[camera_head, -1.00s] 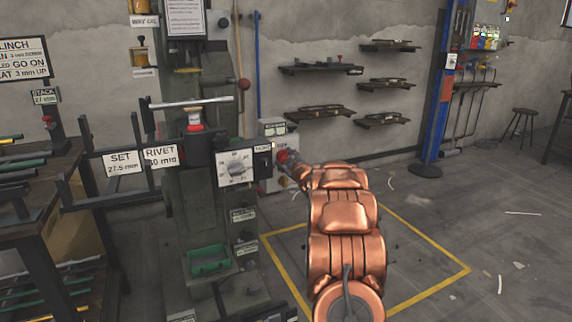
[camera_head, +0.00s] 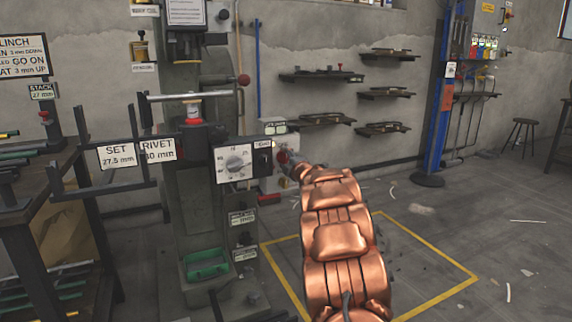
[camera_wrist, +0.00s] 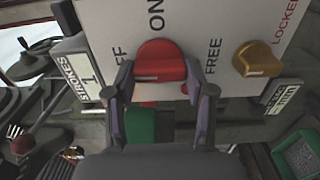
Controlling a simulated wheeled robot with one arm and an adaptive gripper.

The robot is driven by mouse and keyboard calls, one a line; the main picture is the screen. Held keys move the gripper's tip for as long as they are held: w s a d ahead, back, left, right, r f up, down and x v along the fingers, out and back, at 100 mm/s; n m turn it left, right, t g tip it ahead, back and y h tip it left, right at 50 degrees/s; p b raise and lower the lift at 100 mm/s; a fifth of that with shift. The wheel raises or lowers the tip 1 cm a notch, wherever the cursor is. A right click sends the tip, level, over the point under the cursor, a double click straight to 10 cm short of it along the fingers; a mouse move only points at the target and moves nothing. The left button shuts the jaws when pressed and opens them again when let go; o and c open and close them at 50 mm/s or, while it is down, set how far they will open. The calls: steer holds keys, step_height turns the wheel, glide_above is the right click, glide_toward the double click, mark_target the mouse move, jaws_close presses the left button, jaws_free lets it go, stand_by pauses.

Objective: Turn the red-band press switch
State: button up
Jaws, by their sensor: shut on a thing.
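The press (camera_head: 190,225) stands left of centre in the head view, with a red band (camera_head: 194,121) on its upper shaft. A pale switch box stands behind its dial, with a red part (camera_head: 283,157) beside my gripper's end. In the wrist view the red switch knob (camera_wrist: 160,62) sits on a white panel, between OFF at its left and ON above. My gripper (camera_wrist: 160,88) is shut on this knob, one finger at each side. A pale mark shows at the knob's lower edge. In the head view my fingers are too small to make out.
A yellow knob (camera_wrist: 257,58) sits right of the red one, by FREE and LOCKED. The press carries a white dial (camera_head: 234,163) and sign arms (camera_head: 117,156). Yellow lines (camera_head: 440,298) mark open floor; wall shelves (camera_head: 318,77) are behind.

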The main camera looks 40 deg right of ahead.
steer(key=shift+n, duration=0.3)
steer(key=o, duration=1.2)
steer(key=shift+c, duration=0.2)
steer(key=shift+s, duration=0.1)
steer(key=v, duration=1.2)
